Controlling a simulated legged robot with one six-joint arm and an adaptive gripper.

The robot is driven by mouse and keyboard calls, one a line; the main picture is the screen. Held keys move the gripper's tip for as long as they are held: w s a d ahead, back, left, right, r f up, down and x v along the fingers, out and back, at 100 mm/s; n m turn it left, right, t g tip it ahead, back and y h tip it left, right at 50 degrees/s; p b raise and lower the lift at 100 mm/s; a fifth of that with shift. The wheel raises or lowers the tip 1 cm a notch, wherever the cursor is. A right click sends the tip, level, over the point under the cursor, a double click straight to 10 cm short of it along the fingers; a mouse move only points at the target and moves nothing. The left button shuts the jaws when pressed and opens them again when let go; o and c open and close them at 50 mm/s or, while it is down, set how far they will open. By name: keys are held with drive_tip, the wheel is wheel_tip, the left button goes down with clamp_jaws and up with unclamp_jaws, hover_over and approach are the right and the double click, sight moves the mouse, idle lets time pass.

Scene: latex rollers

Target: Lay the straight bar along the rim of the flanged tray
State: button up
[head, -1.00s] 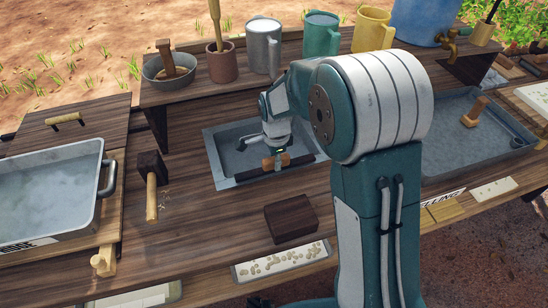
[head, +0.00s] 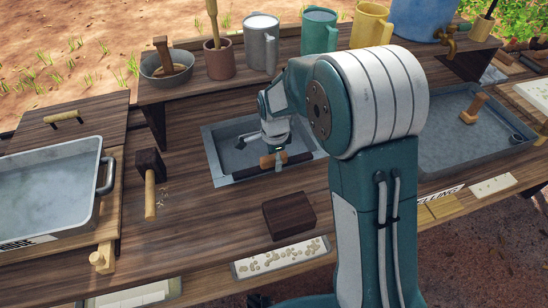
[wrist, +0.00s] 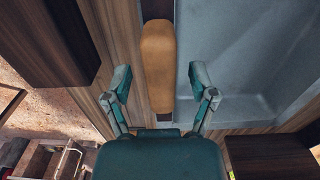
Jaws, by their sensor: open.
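The straight bar (head: 297,159) is dark, with a tan middle grip (head: 267,162). It lies along the near rim of the grey flanged tray (head: 213,147), which is set in the worktop. In the wrist view the tan grip (wrist: 157,60) runs up from between my fingers, with a bit of dark bar (wrist: 157,9) beyond it and the tray (wrist: 245,55) on the right. My gripper (wrist: 161,82) is open, with one finger on each side of the grip and a visible gap to both. My forearm hides part of the tray's right side in the head view.
A dark wooden block (head: 289,214) sits in front of the tray. A mallet (head: 150,180) and a large grey basin (head: 50,190) are to the left. A shelf with mugs and pots (head: 225,85) stands behind. Another grey tray (head: 465,130) is at the right.

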drive_tip(key=shift+r, duration=0.1)
wheel_tip(320, 180, up, 12)
idle(0.5)
drive_tip(key=shift+r, duration=2.35)
drive_tip(key=s+d+r+n+t, duration=0.1)
drive_tip(key=s+d+n+t, duration=0.1)
drive_tip(key=s+n, duration=0.3)
drive_tip(key=s+d+r+n+t, duration=0.1)
drive_tip(key=s+d+n, duration=0.3)
drive_tip(key=s, duration=0.7)
drive_tip(key=s+d+r+n+t, duration=0.1)
drive_tip(key=s+d+n+t, duration=0.1)
drive_tip(key=s+d+n, duration=0.2)
drive_tip(key=s+n, duration=0.2)
drive_tip(key=s, duration=0.2)
drive_tip(key=shift+r+t, duration=0.3)
drive_tip(key=shift+r, duration=0.05)
